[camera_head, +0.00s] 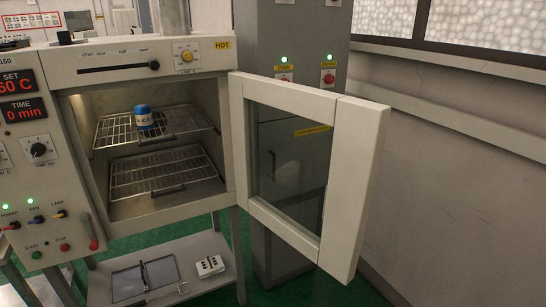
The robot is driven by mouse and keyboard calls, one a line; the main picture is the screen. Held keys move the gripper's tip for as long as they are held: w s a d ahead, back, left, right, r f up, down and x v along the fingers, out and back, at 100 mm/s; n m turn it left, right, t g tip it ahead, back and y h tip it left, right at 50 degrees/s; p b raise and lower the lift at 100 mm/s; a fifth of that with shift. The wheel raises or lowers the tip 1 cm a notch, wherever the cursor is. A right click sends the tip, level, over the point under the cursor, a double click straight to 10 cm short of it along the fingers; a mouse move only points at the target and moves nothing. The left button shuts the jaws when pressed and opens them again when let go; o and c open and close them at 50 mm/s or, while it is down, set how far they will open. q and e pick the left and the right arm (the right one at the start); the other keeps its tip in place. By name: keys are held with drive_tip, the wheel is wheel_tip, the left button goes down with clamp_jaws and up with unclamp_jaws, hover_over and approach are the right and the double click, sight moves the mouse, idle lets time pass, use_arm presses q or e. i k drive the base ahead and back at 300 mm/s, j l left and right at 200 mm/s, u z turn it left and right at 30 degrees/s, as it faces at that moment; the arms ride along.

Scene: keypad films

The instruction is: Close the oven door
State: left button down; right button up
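The oven (157,66) stands at the left with its chamber facing me. Its door (354,185) is hinged on the right side of the opening and stands wide open, swung out toward me and to the right. The door has a pale frame and a dark glass window (288,160). A small blue and white jar (144,117) sits on the upper wire rack (180,119). The lower rack (160,170) looks empty. Neither of my grippers shows in the head view.
A grey cabinet (298,30) stands behind the door. A control panel (38,165) with switches is left of the chamber. A lower shelf (205,245) holds an open dark-framed item (145,276) and a small white block (210,266). The wall (480,180) at right is bare.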

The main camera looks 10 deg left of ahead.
sight(360, 125)
drive_tip(key=i+l+u, duration=0.55)
drive_tip(key=l, duration=0.25)
drive_tip(key=l+u, duration=0.3)
drive_tip(key=l, duration=0.15)
drive_tip(key=i+l+u, duration=0.25)
drive_tip(key=l, duration=0.25)
drive_tip(key=l+u, duration=0.3)
drive_tip(key=l, duration=0.2)
drive_tip(key=i+l+u, duration=0.3)
drive_tip(key=l+u, duration=0.25)
drive_tip(key=l, duration=0.2)
drive_tip(key=i+l+u, duration=0.1)
drive_tip(key=l+u, duration=0.2)
drive_tip(key=l, duration=0.1)
